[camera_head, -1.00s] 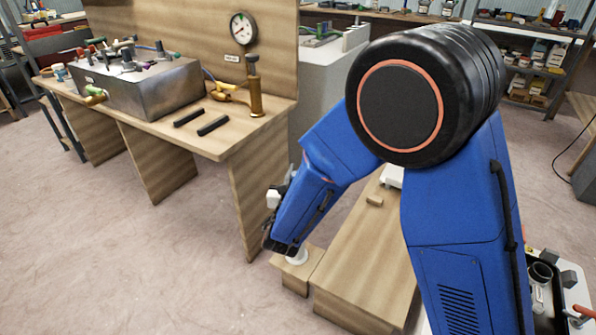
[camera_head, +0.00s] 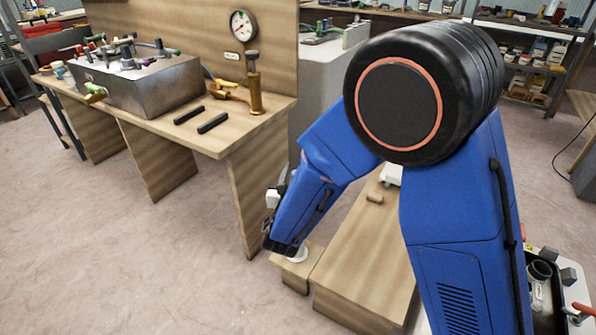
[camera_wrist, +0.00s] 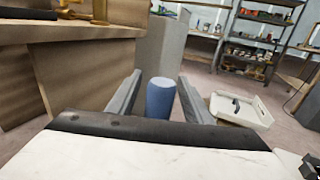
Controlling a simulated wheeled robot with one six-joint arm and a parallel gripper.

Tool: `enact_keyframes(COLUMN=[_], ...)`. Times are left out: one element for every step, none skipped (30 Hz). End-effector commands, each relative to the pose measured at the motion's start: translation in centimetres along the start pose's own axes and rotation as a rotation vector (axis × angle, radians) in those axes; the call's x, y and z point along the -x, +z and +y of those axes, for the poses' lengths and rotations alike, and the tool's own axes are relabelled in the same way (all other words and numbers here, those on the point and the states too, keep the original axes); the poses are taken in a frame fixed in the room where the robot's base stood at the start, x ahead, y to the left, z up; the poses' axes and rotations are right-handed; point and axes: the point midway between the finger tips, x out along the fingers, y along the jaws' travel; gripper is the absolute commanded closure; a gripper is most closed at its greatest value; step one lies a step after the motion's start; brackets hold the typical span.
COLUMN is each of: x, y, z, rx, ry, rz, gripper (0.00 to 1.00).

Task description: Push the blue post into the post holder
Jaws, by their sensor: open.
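The blue post (camera_wrist: 160,97) stands upright between the two grey fingers of my gripper (camera_wrist: 159,76) in the wrist view. The fingers are open, with a gap visible on each side of the post. The lower part of the post is hidden behind the dark edge and pale body of my gripper. In the head view my blue arm hides the post. A white round piece (camera_head: 298,256) shows below the end of my arm, on a small wooden block (camera_head: 297,272). I cannot tell whether this white piece is the post holder.
A wooden workbench (camera_head: 190,141) with a metal box (camera_head: 135,87), black bars and a pressure gauge stands at left. A low wooden platform (camera_head: 355,265) adjoins the small block. A white tray (camera_wrist: 240,110) lies right of the post. Open floor (camera_head: 130,260) is at lower left.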

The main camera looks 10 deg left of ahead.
Motion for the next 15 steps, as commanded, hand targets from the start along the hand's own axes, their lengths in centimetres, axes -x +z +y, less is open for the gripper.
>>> enact_keyframes(x=[0.6, 1.0, 1.6, 2.1, 2.7, 3.5, 4.0, 4.6, 5.4, 5.9, 6.5, 7.2, 7.7, 8.3, 8.9], y=[0.0, 0.0, 0.0, 0.0, 0.0, 0.0, 0.0, 0.0, 0.0, 0.1, 0.0, 0.0, 0.0, 0.0, 0.0], z=[0.1, 0.1, 0.1, 0.1, 0.1, 0.1, 0.1, 0.1, 0.1, 0.1, 0.1, 0.1, 0.1, 0.1, 0.1], rx=[0.0, 0.001, 0.001, 0.001, 0.0, 0.0, 0.0, 0.0, 0.0, 0.0, 0.001, 0.001, 0.001, 0.001, 0.001], ry=[0.003, 0.004, 0.004, 0.004, 0.004, 0.005, 0.005, 0.005, 0.005, 0.005, 0.005, 0.004, 0.005, 0.005, 0.004], rz=[0.001, 0.001, 0.001, 0.001, 0.0, 0.0, 0.0, 0.0, 0.0, -0.001, -0.001, -0.001, -0.001, 0.0, 0.0], gripper=[0.54, 0.54, 0.54, 0.54, 0.54, 0.54, 0.54, 0.54, 0.54, 0.54, 0.54, 0.54, 0.54, 0.54, 0.54])
